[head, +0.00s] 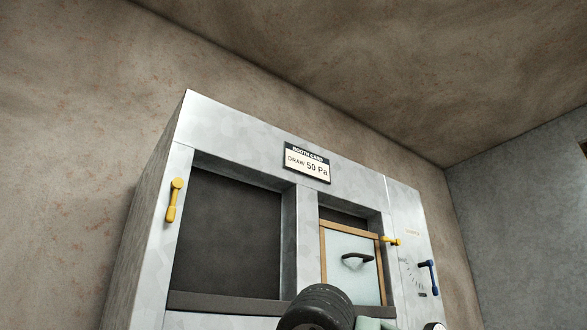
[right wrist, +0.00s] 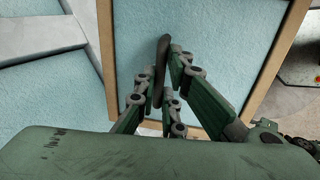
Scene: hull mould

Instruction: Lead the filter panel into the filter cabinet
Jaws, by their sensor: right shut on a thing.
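The filter cabinet (head: 240,142) is a tall grey metal box in the head view, with two openings. A pale blue panel (head: 345,280) with a wooden frame and black handle shows at the right opening, dark space above it. No gripper shows on that handle. In the right wrist view, my right gripper (right wrist: 160,85) is shut on the dark handle (right wrist: 163,50) of a wood-framed, pale blue filter panel (right wrist: 210,30). My left gripper is not in view.
The left opening (head: 227,235) looks dark. A yellow lever (head: 174,200) is beside it, another yellow latch (head: 391,241) beside the right opening. A blue lever (head: 428,276) is farther right. A card (head: 307,163) reads "DRAW 50 Pa". Parts of mine block the bottom of the head view.

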